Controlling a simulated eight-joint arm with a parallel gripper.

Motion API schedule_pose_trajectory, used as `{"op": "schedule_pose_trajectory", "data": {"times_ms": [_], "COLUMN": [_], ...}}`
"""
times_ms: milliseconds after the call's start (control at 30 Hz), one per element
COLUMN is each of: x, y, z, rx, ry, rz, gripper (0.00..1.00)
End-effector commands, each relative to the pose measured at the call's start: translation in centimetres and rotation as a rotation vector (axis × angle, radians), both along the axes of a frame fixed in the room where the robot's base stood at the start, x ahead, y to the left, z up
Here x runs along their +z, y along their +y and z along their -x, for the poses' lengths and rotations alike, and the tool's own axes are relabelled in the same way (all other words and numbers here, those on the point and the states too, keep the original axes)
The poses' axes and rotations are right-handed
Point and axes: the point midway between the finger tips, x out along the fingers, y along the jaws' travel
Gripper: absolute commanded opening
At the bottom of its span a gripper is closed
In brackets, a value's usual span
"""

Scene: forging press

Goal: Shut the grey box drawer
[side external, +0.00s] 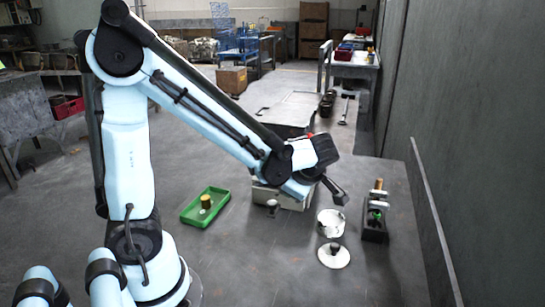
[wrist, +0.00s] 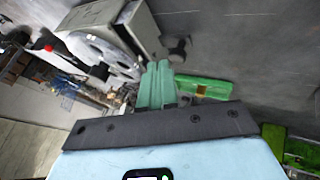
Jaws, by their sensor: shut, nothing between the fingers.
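The grey box (side external: 295,202) stands on the dark table, partly hidden behind my wrist in the side view. A short dark knob (side external: 272,207) shows at its front. In the wrist view the box (wrist: 143,24) is at the upper left and the dark knob (wrist: 177,50) is at its right. I cannot tell how far the drawer is out.
A green tray (side external: 206,207) with a yellow-brown cylinder is left of the box. A metal cup (side external: 331,223), a white disc with a dark knob (side external: 334,256) and a black holder (side external: 375,222) are at the right. The front table area is clear; a wall runs along the right.

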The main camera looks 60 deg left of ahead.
Motion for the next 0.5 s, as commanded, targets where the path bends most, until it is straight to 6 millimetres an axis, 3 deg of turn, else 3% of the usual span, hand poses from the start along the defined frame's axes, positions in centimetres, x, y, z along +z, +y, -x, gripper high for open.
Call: {"op": "schedule_pose_trajectory", "data": {"times_ms": [233,367,500], "x": [2.1,2.5,2.9], "y": [-1.6,-1.6,0.0], "z": [0.2,0.3,0.7], "rx": [-0.002,-0.001,-0.016], "ry": [-0.001,0.014,0.098], "rz": [0.000,0.016,0.125], "gripper": [0.00,0.18,0.40]}}
